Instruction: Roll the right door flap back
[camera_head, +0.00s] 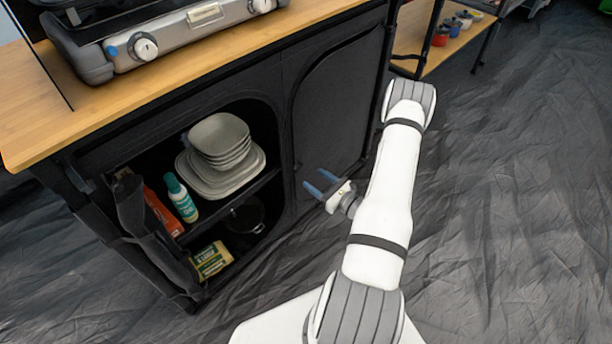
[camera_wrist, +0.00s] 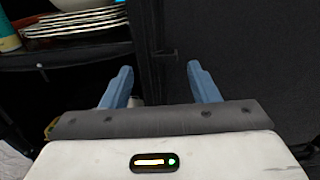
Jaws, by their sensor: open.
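The right door flap (camera_head: 337,104) is a dark fabric panel with an arched seam, closed over the right half of the black cabinet. It also fills the right of the wrist view (camera_wrist: 258,60). My gripper (camera_head: 322,183) is open and empty, with blue fingers pointing at the cabinet low on the flap's left side. In the wrist view my gripper's fingers (camera_wrist: 161,75) straddle the dark upright strip between the open left compartment and the flap. I cannot tell whether they touch the fabric. The left door flap (camera_head: 148,229) hangs rolled aside at the left edge of its opening.
The open left compartment holds stacked plates and bowls (camera_head: 219,148), a teal-capped bottle (camera_head: 181,199), a red box (camera_head: 163,212) and a yellow packet (camera_head: 211,260). A stove (camera_head: 170,38) sits on the wooden top (camera_head: 32,108). Dark wrinkled floor (camera_head: 500,190) is clear at right.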

